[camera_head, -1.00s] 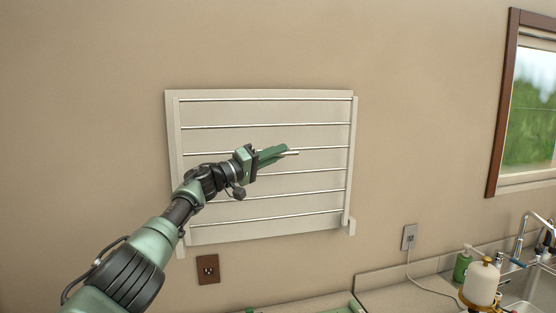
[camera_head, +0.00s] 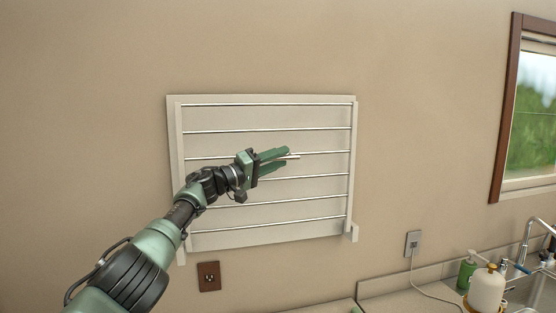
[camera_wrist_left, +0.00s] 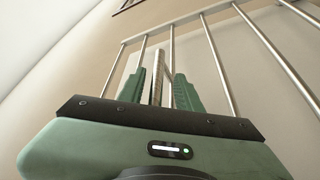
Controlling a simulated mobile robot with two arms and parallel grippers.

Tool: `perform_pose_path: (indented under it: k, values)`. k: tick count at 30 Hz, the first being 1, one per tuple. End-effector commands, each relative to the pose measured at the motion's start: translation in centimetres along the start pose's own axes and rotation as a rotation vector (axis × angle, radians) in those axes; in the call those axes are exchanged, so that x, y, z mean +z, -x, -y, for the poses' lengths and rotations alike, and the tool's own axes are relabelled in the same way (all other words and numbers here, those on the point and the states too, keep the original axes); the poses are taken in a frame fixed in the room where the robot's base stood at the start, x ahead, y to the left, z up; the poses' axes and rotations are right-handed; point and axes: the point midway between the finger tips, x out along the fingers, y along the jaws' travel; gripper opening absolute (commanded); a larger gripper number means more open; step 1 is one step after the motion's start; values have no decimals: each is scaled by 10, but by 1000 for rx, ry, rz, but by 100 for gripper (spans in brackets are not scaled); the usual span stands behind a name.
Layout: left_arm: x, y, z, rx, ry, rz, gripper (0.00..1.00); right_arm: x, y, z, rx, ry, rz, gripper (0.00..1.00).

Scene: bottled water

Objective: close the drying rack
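The white drying rack (camera_head: 265,98) with several metal rods is mounted on the wall, its rod frame lying close against its back panel. It also shows in the left wrist view (camera_wrist_left: 207,45). My left gripper (camera_head: 283,160) is in front of the middle of the rack, its green fingers spread apart. In the left wrist view its fingers (camera_wrist_left: 158,88) stand apart with a rod seen between them; I cannot tell whether they touch it. My right gripper is in neither view.
A brown wall outlet (camera_head: 208,277) is below the rack. A grey outlet (camera_head: 413,243) with a cord is at the right. A counter (camera_head: 395,294) with a green soap bottle (camera_head: 466,270), a cream bottle (camera_head: 487,289) and a sink faucet (camera_head: 527,240) is at lower right.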

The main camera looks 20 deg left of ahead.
Motion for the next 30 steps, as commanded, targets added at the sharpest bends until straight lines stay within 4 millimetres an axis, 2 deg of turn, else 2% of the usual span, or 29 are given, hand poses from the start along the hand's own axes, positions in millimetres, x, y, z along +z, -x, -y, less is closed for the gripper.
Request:
perform_pose_path:
  k: [4,8,12,18,23,30]
  values:
    - [0,4,1,1,-3,-2,34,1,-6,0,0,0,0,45]
    - [0,15,5,1,-4,-2,34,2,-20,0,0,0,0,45]
    - [4,31,7,0,-5,1,34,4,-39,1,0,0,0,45]
    - [1,60,5,-2,-2,-1,34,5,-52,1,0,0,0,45]
    - [0,75,4,-1,-1,0,34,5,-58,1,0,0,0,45]
    - [0,78,2,-1,1,1,34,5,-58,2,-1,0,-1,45]
